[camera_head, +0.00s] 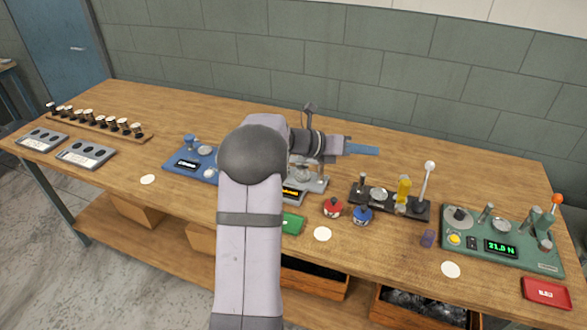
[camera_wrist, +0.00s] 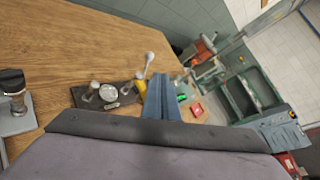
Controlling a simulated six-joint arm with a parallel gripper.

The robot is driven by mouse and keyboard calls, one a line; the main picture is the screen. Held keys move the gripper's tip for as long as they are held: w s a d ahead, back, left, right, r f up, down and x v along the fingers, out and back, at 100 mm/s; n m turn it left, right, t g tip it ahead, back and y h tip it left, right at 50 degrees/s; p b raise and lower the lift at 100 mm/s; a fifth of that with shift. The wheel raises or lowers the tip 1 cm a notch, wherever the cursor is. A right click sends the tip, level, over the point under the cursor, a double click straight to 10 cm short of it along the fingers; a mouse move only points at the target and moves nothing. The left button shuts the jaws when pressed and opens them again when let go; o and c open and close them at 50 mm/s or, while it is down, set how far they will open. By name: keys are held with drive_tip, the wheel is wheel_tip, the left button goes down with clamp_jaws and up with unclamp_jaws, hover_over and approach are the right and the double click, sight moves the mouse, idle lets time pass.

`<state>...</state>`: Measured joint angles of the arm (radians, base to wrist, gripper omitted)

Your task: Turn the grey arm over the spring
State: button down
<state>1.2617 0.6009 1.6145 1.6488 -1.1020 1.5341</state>
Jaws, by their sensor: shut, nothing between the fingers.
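My gripper (camera_head: 362,150) is shut and empty, its blue fingers pointing right above the middle of the bench; they also show in the wrist view (camera_wrist: 160,98). A grey station (camera_head: 308,186) with an amber display stands below my wrist, and my arm hides much of it. I cannot make out a grey arm or a spring on it. In the wrist view, a grey plate with a black-capped post (camera_wrist: 14,92) stands at the left edge. The fingers are apart from everything.
A black base (camera_head: 418,211) with a white-knobbed lever and yellow cylinder stands right of centre. A green tester (camera_head: 500,247) reading about 21.0 N is farther right. A blue station (camera_head: 180,167) is to the left. Red (camera_head: 333,207) and blue (camera_head: 362,215) knobbed pieces stand in front.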

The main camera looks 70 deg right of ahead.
drive_tip(key=n+h, duration=0.2)
drive_tip(key=n, duration=0.1)
drive_tip(key=n+t+h, duration=0.3)
drive_tip(key=n+t, duration=1.2)
drive_tip(key=n, duration=0.7)
approach(292, 158)
drive_tip(key=shift+m, duration=0.3)
drive_tip(key=shift+w+d+f+p, duration=0.1)
drive_tip(key=shift+d+f+p, duration=0.35)
drive_tip(key=shift+d+p, duration=0.45)
drive_tip(key=shift+d+f+p, duration=0.45)
drive_tip(key=shift+d+p, duration=0.2)
drive_tip(key=shift+p, duration=0.3)
drive_tip(key=shift+w+d+f+p, duration=0.1)
drive_tip(key=shift+d+f+p, duration=0.4)
drive_tip(key=shift+d+p, duration=0.4)
drive_tip(key=b, duration=0.1)
drive_tip(key=w+d+b, duration=0.1)
drive_tip(key=shift+f+h+b, duration=0.25)
drive_tip(key=shift+h+b, duration=0.05)
drive_tip(key=shift+b, duration=0.05)
drive_tip(key=shift+w+d+r+b, duration=0.3)
drive_tip(key=shift+d+b, duration=0.25)
drive_tip(key=shift+b, duration=0.2)
drive_tip(key=shift+a, duration=0.1)
